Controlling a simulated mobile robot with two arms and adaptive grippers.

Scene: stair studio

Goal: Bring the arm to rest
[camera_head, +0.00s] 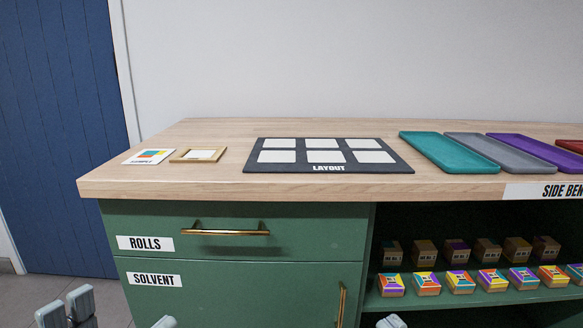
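My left gripper (115,314) shows at the bottom left edge, with grey fingertips standing apart and nothing seen between them. It is in front of the green cabinet and below the bench top, touching nothing that I can see. Of my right gripper only one grey fingertip (390,321) shows at the bottom edge, right of the middle. The rest of it is below the frame, so its opening is hidden. Both arms are out of view.
A wooden bench top (215,187) carries a sample card (149,157), a small wooden frame (179,156), a dark layout board (258,167) and several coloured trays (447,152). Below are a rolls drawer (290,240), a solvent door (240,300) and a shelf (410,303) with several patterned blocks.

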